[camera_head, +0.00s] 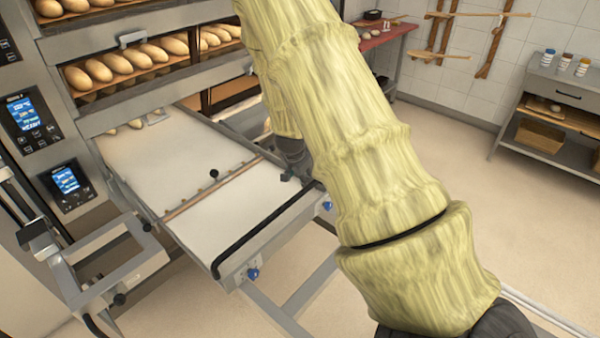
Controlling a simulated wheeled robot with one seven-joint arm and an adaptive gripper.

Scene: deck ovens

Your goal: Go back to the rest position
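My arm, in a pale yellow cover, crosses the middle of the head view from the bottom right to the top. A dark part that looks like my gripper (292,168) shows at the left edge of the arm. It is over the right side of the loader, close to the upper end of the black handle bar (262,236). The arm hides much of it, so I cannot tell whether its fingers are open or shut, or whether it touches the bar.
The oven loader (190,160) with a pale, bare belt extends out from the deck ovens. Bread loaves (120,62) lie in the open decks. A metal frame (110,265) stands at the lower left. Shelves with jars (565,62) stand at the right. Floor (450,130) between is clear.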

